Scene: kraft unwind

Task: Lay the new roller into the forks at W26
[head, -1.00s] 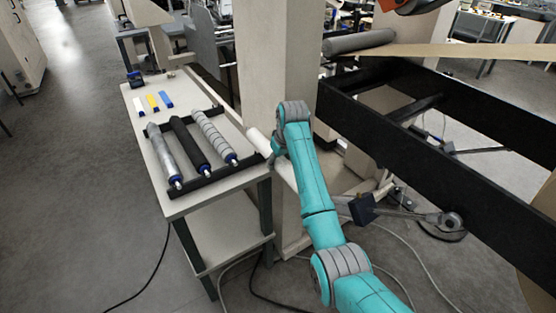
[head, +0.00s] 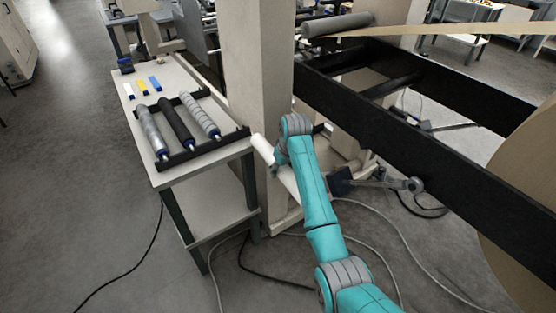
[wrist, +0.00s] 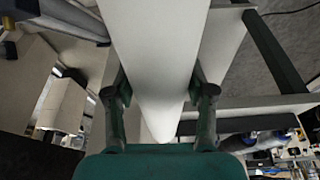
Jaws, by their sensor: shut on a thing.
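My gripper (wrist: 158,95) is shut on a white roller (wrist: 157,40), with one finger on each side of it in the wrist view. In the head view the white roller (head: 262,149) slants beside the cream column, its middle hidden behind my teal arm. It is off the table, in the air. Forks marked W26 cannot be made out; no label is readable. A black machine frame (head: 440,150) runs to the right of my arm.
A table (head: 200,185) at left bears a black rack with three rollers (head: 177,122). A cream column (head: 257,90) stands close behind the held roller. A large brown roll (head: 525,200) is at right. Cables cross the floor.

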